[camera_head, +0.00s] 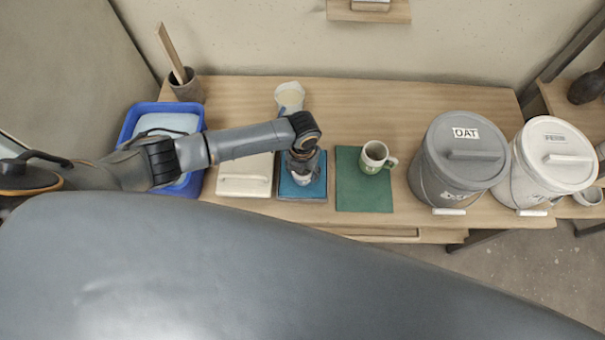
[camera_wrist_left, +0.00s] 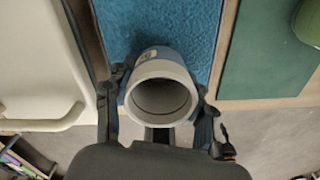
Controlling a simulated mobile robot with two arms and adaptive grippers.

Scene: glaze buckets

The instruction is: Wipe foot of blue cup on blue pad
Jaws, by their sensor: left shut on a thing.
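The blue pad (camera_head: 313,187) lies on the table between a cream slab and a green pad; it also fills the upper middle of the left wrist view (camera_wrist_left: 195,30). My left gripper (camera_head: 302,163) is over the blue pad, pointing down. In the left wrist view my left gripper (camera_wrist_left: 160,105) is shut around the blue cup (camera_wrist_left: 155,58), whose pale rim and hollow inside face the camera. The cup also shows in the head view (camera_head: 301,179). Its foot is hidden, so I cannot tell whether it touches the pad. My right gripper is not in view.
The green pad (camera_head: 358,200) carries a white-and-green mug (camera_head: 375,158). The cream slab (camera_head: 245,180) and blue tub (camera_head: 138,112) are at left. A grey lidded bucket (camera_head: 440,175) and a white one (camera_head: 525,185) stand right. A pale vessel (camera_head: 290,93) is behind my arm.

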